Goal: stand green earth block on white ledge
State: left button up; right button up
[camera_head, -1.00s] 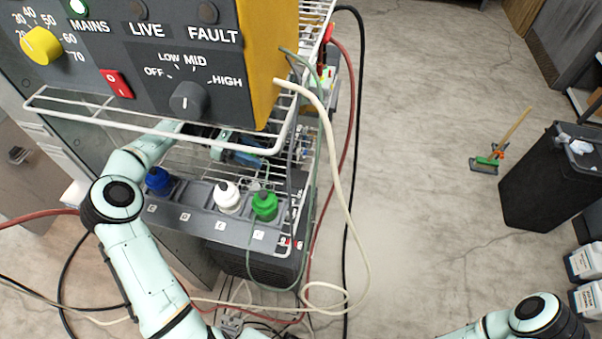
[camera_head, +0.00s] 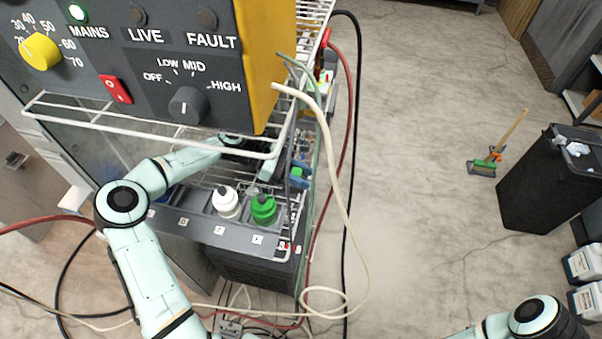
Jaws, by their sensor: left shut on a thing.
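My left arm reaches in from the left, under the control panel and behind the white wire shelf. Its gripper (camera_head: 297,168) is at the right end of the lower rack and is partly hidden by wires and hoses. A small green block (camera_head: 297,174) shows between its blue fingers, and the gripper is shut on it. The block is right of and beyond the green-capped bottle (camera_head: 263,209). I cannot tell whether it touches anything beneath. I cannot pick out the white ledge with certainty. My right gripper is out of the picture; only part of that arm shows at lower right.
The white wire shelf rim (camera_head: 150,127) crosses above my left forearm. A white-capped bottle (camera_head: 226,202) stands in the lower rack (camera_head: 200,228). A cream hose (camera_head: 330,150), a red hose (camera_head: 349,130) and a black cable hang close by on the right. Open floor lies beyond them.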

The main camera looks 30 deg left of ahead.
pick_arm(q)
jog(key=shift+w, duration=0.15)
jog(key=o, duration=0.9)
jog(key=shift+o, duration=0.2)
